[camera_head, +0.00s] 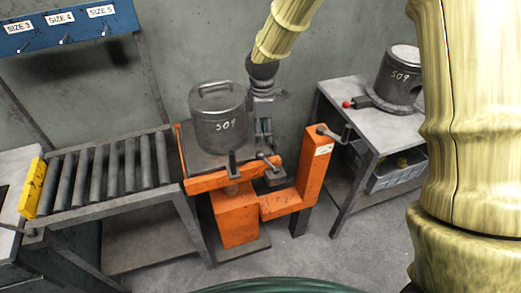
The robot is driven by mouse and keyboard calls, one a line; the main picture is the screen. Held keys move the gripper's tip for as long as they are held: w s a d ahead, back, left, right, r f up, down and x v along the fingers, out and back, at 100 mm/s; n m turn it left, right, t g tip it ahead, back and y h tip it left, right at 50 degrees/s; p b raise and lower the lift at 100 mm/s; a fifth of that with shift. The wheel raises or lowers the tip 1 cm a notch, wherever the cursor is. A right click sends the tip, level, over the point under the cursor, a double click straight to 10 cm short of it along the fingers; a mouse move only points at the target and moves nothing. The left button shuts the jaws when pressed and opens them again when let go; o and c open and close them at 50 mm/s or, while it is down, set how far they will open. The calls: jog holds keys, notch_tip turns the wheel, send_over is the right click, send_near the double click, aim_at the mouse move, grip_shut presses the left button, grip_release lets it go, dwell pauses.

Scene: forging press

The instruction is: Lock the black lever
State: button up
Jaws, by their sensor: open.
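A black lever (233,164) stands roughly upright at the front edge of the orange press stand (236,218). A second dark lever (268,160) sits just right of it, tilted. A dark crank handle (333,133) tops the orange post at right. I cannot tell which of these the task means. My gripper (263,140) points down just right of the lidded metal pot marked S09 (217,118). It is open and looks empty. It is above and behind the second lever, and I cannot tell if it touches anything.
A roller conveyor (108,171) with a yellow end stop (32,188) adjoins the stand at left. A metal table (345,93) at right holds a second S09 vessel (398,78) and a red-knobbed handle (348,104). A crate (395,175) sits below. A blue size panel (65,25) hangs upper left.

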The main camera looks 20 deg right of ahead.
aim_at(261, 153)
jog(key=shift+s+a+f+p, duration=0.35)
jog(key=shift+s+f, duration=0.25)
jog(key=shift+s, duration=0.15)
jog(key=f, duration=0.1)
jog(key=f+p, duration=0.1)
jog(key=f, duration=0.1)
jog(key=w+f, duration=0.1)
jog(key=f, duration=0.1)
jog(key=shift+s+f+p, duration=0.45)
jog(key=shift+f, duration=0.15)
jog(key=shift+w+f, duration=0.2)
jog(key=shift+f, duration=0.8)
jog(key=shift+s, duration=0.1)
grip_shut()
